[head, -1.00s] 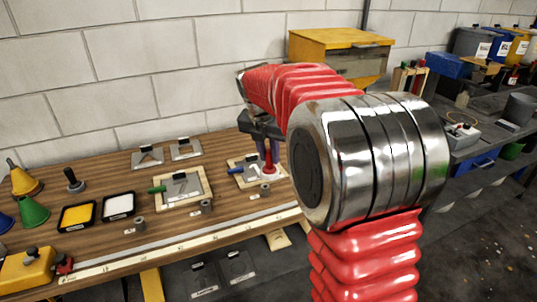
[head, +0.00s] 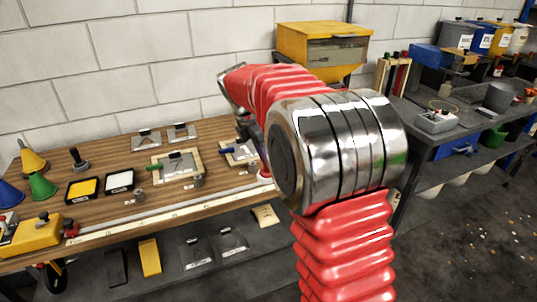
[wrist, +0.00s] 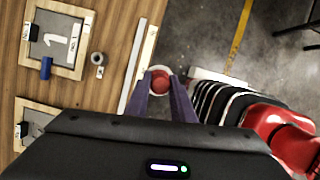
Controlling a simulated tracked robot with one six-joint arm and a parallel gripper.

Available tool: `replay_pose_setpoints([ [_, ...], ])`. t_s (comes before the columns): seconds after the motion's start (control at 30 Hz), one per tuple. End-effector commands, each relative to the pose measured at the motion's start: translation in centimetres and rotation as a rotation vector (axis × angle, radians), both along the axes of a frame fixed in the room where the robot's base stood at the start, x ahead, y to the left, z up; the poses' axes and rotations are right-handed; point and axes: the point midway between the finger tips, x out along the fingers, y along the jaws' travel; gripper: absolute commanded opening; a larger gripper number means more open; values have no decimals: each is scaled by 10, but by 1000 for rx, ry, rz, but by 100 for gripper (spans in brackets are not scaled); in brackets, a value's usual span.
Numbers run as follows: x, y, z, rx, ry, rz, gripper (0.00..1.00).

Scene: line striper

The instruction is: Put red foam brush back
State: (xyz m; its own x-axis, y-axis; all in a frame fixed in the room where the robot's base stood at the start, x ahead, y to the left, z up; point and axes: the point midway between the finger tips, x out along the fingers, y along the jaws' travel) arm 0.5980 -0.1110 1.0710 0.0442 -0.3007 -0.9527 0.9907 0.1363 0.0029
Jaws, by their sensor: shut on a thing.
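My gripper (wrist: 160,88) is shut on the red foam brush (wrist: 160,79), seen end-on in the wrist view as a red round top with a pale rim. The brush is between the tips of the two purple fingers, beside the wooden bench's front edge. In the head view only a pale red bit of the brush (head: 264,178) shows beside my arm, and my arm hides most of the gripper. A wooden rack (head: 393,73) with red and green tops stands on the dark bench at the right.
The wooden bench (head: 112,162) carries stencils, paint pads and cones. A yellow box (head: 322,48) stands at the back wall. The dark bench (head: 425,148) holds a grey device (head: 437,121) and a grey bucket (head: 498,97). Floor at the right is open.

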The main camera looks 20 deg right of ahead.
Motion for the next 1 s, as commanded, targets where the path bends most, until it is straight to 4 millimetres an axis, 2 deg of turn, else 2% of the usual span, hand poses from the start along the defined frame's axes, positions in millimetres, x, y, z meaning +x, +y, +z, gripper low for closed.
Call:
replay_pose_setpoints([
  [0.63, -11, 32, -43, 0, 3, -887, 4],
  [1.0, -19, 65, -88, -2, 5, -1406, 4],
])
